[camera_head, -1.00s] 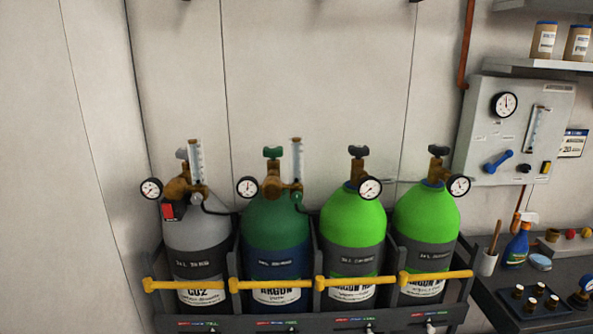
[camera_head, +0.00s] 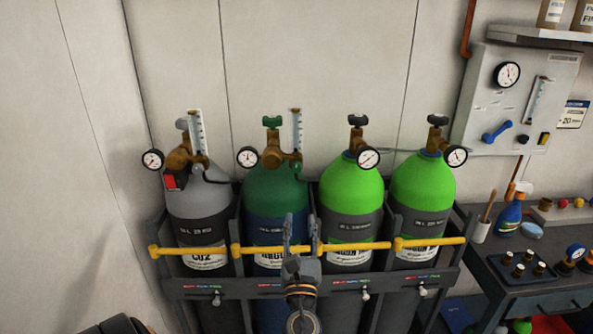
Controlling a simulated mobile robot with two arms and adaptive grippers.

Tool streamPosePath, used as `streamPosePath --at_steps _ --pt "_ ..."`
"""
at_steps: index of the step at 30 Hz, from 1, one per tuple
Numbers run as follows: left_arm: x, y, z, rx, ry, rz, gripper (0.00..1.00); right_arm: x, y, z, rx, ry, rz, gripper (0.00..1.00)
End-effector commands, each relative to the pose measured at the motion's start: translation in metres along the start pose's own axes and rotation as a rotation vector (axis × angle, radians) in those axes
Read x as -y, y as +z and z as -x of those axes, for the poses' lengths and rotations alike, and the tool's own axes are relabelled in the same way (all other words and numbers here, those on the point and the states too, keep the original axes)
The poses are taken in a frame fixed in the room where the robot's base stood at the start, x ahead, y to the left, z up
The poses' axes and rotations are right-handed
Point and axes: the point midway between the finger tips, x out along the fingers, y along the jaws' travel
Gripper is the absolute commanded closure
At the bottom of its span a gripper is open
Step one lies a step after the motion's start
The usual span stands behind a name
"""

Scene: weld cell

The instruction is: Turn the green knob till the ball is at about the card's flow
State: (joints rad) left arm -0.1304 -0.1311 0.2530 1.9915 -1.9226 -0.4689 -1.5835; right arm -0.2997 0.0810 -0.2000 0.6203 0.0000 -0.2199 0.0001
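A green knob (camera_head: 272,122) tops the valve of the dark green cylinder (camera_head: 274,186). A clear flow tube (camera_head: 296,130) stands upright beside it on the brass regulator (camera_head: 280,158). The ball in the tube is too small to make out. A card (camera_head: 573,115) hangs on the wall at the far right; its number looks like 20, but the print is blurred. My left gripper (camera_head: 300,226) points up in front of the dark green cylinder, well below the knob. Its two fingers are apart with nothing between them. My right gripper does not show.
A grey cylinder (camera_head: 199,205) and two bright green cylinders (camera_head: 352,205) (camera_head: 423,190) share the rack. A yellow bar (camera_head: 360,246) crosses their front. A grey gauge panel (camera_head: 480,110) with another flow tube is on the right wall, above a bench with small parts.

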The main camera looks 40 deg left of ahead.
Motion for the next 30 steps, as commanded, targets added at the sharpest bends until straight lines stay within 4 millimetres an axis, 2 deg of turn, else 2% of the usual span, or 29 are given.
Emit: streamPosePath --at_steps 1,3,8,21,25,30 --pt "-0.005 0.011 -0.002 0.023 0.016 -0.03 0.65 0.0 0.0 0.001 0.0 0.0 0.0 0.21" --pt "-0.009 0.018 -0.006 0.039 0.026 -0.056 0.65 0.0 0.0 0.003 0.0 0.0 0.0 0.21" --pt "-0.01 0.022 -0.026 0.043 0.027 -0.061 0.65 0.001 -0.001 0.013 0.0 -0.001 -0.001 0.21" --pt "-0.012 0.025 -0.115 0.04 0.026 -0.058 0.65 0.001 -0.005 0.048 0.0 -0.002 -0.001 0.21" --pt "-0.012 0.024 -0.131 0.039 0.025 -0.058 0.65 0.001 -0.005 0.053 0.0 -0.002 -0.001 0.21" --pt "-0.011 0.023 -0.14 0.038 0.024 -0.056 0.65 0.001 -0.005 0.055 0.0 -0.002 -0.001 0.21"
